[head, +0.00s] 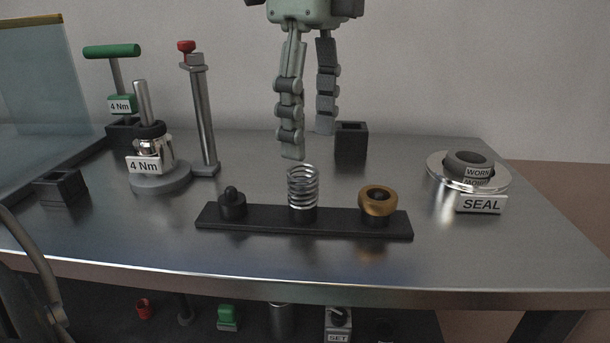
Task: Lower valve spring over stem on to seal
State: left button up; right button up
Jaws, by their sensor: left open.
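A silver coil valve spring (302,184) stands upright in the middle of a black rack (267,217). My left gripper (308,142) hangs above it with its two fingers apart and nothing between them. The nearer fingertip ends just above the spring's top, apart from it in the picture. A metal stem (141,100) rises from a fixture with a "4 Nm" label at the left. A dark ring (150,130) sits around its lower part; I cannot tell if it is the seal. A silver dish (436,174) labelled "SEAL" holds a grey ring (467,162). My right gripper is not in view.
The rack also holds a black knobbed part (232,205) and a bronze ring (377,204). A red-topped post (203,115) and a green-handled tool (117,80) stand at the back left. The table front (300,265) is clear.

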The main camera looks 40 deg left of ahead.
aim_at(305, 177)
pick_arm(q)
jog(key=f, duration=0.4)
jog(key=s+f, duration=0.1)
jog(key=shift+a+f, duration=0.1)
jog(key=shift+f, duration=0.8)
jog(key=c, duration=1.2)
jog(key=shift+c, duration=0.2)
jog(key=shift+w+r, duration=0.1)
jog(key=shift+r, duration=0.05)
